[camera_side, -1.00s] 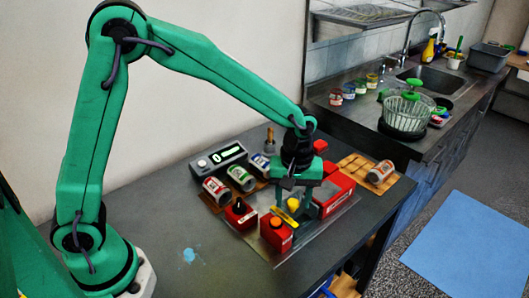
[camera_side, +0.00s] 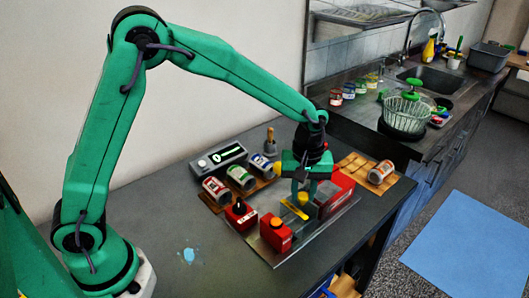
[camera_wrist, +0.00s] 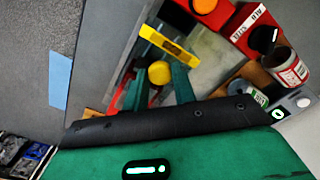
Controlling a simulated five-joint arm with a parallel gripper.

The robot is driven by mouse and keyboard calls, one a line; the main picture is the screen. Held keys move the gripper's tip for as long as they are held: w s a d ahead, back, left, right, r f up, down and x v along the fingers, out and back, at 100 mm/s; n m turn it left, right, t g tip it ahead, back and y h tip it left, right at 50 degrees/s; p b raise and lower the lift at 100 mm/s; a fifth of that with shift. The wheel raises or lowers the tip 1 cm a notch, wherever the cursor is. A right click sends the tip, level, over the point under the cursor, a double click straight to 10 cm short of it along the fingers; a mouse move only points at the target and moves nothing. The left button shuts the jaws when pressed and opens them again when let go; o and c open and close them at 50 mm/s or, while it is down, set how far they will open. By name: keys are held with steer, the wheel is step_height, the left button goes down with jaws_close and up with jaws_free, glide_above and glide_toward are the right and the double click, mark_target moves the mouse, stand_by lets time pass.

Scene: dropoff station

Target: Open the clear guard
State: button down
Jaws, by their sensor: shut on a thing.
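My gripper (camera_side: 302,202) points down over the plate at the middle of the station. In the wrist view its two green fingers (camera_wrist: 157,85) are on either side of a yellow knob (camera_wrist: 160,73), and it is shut on that knob. The knob also shows between the fingers in the side view (camera_side: 303,198). A yellow bar (camera_wrist: 167,45) lies just beyond the knob in the wrist view and shows below the fingers in the side view (camera_side: 294,210). The clear guard's own panel is hard to make out, so I cannot tell its angle.
A red box with an orange button (camera_side: 276,234) and one with a black knob (camera_side: 241,215) stand left of my gripper. A larger red box (camera_side: 336,194) stands close on its right. Cans (camera_side: 240,177) lie behind, near a grey display unit (camera_side: 219,158).

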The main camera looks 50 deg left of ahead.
steer(key=shift+w+r, duration=0.15)
steer(key=shift+w, duration=3.7)
steer(key=c, duration=1.1)
jaws_free()
step_height(320, 180, up, 8)
steer(key=shift+f, duration=0.15)
